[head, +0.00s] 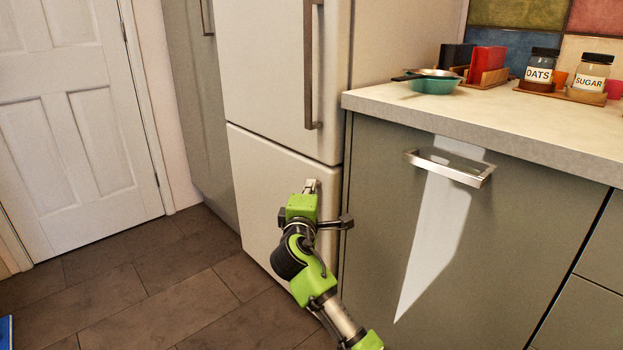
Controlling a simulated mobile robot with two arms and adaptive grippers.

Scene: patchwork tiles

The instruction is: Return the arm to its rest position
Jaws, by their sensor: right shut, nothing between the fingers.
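My right arm comes in from the bottom, and its green and black gripper (311,187) is in front of the lower door of the white fridge (263,185). The gripper is shut and empty. Its fingers point away from me and are mostly hidden behind the green wrist; I cannot tell whether they touch the door. My left gripper is not in view.
A grey cabinet front with a metal handle (450,168) stands close on the right under the countertop (500,118). A teal pan (434,85) and jars sit on top. A white door (75,120) is at left.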

